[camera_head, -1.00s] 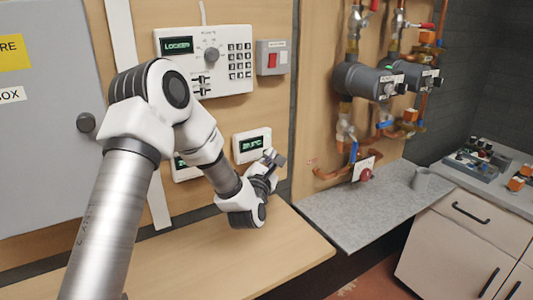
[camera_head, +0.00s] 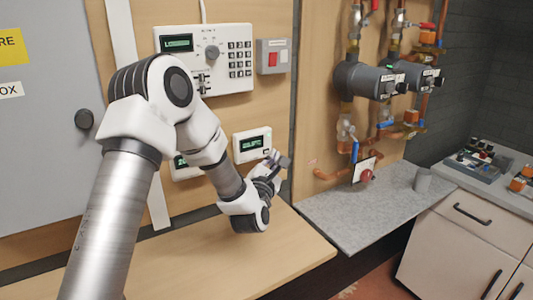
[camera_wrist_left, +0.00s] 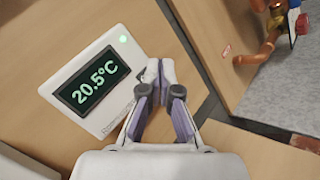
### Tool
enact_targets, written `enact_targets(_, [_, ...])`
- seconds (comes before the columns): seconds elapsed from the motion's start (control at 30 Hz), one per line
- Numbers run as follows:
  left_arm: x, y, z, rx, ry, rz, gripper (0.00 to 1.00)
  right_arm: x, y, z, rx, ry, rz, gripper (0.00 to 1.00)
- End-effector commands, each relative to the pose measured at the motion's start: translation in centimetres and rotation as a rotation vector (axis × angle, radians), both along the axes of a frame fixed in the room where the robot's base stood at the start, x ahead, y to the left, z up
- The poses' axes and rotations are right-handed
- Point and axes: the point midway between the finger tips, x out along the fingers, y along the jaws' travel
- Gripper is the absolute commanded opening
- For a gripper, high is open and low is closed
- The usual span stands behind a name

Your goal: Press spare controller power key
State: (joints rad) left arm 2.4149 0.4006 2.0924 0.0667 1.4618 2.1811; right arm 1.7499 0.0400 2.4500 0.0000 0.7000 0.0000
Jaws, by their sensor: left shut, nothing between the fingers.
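A small white controller (camera_head: 252,144) with a dark display is mounted on the wooden wall panel. In the left wrist view the controller (camera_wrist_left: 95,85) reads 20.5°C in green, and a small green light glows near its upper right corner. A second small controller (camera_head: 182,168) is lower left, mostly hidden behind my left arm. I cannot tell from a label which one is the spare. My left gripper (camera_head: 281,161) is shut and empty, just right of the first controller. In the wrist view its fingertips (camera_wrist_left: 160,70) overlap the controller's right edge; contact is unclear. My right gripper is out of view.
A larger white control panel (camera_head: 232,58) with a knob and keypad is above, beside a grey box with a red switch (camera_head: 272,57). Pipes and pumps (camera_head: 372,80) stand at right. The wooden bench (camera_head: 215,262) below is clear.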

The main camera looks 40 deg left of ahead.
Motion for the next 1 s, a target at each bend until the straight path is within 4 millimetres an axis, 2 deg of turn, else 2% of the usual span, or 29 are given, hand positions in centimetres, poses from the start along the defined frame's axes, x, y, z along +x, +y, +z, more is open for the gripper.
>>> enact_targets(0.5, [-1.8, -4.3, -0.2, 0.002, 0.0, -0.002, 0.0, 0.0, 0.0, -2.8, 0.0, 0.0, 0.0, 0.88])
enact_targets(1.0, [-1.9, -4.6, 0.0, 0.0, 0.0, 0.0, 0.0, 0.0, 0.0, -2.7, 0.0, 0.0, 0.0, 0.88])
